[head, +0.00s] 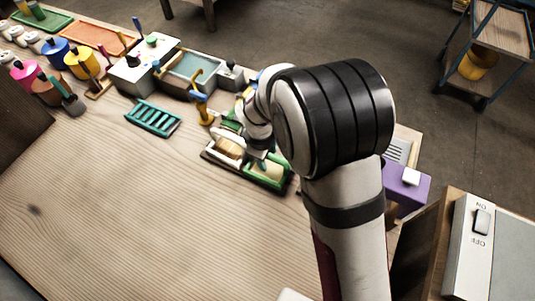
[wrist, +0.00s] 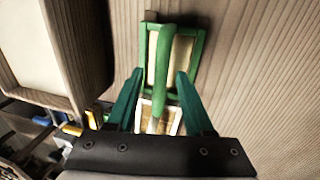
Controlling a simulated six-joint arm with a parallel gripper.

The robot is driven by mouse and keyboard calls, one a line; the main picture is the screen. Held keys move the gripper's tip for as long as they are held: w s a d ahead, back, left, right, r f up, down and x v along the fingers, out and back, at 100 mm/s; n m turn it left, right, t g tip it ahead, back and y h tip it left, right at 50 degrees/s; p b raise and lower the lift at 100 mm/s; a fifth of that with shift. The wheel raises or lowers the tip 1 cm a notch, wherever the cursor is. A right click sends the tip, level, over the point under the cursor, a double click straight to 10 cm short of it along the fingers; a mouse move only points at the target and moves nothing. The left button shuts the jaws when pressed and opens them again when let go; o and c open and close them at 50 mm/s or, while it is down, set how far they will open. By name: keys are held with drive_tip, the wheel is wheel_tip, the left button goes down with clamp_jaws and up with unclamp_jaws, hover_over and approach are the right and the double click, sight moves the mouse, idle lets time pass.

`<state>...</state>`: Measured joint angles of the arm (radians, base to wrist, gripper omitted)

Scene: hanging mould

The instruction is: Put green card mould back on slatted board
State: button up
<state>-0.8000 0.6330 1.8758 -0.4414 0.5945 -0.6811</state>
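In the wrist view a green-framed mould (wrist: 183,58) with a pale panel and a long green handle lies ahead of my gripper (wrist: 155,85). My two teal fingers are spread apart, one on each side of the handle, with gaps visible, so they are open. In the head view the green-framed mould (head: 267,172) lies on the wooden table beneath my gripper (head: 258,156), partly hidden by my arm. A teal slatted board (head: 153,118) lies flat and empty on the table to its left.
A grey-teal basin (head: 192,68), a yellow upright piece (head: 202,108) and a switch box (head: 130,72) stand along the back edge. Coloured pots (head: 82,62) stand at the back left. A purple block (head: 405,187) is to the right. The front table is clear.

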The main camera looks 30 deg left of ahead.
drive_tip(key=shift+r, duration=0.1)
drive_tip(key=s+r, duration=0.3)
drive_tip(key=r, duration=1.2)
drive_tip(key=s+d+r+m, duration=0.1)
drive_tip(key=d+r+m, duration=0.2)
drive_tip(key=d+m, duration=0.55)
drive_tip(key=s+d+f+m+g+y, duration=0.1)
drive_tip(key=s+d+f+m+g, duration=0.1)
drive_tip(key=s+d+m, duration=1.3)
drive_tip(key=shift+d+y, duration=0.4)
drive_tip(key=shift+d, duration=0.2)
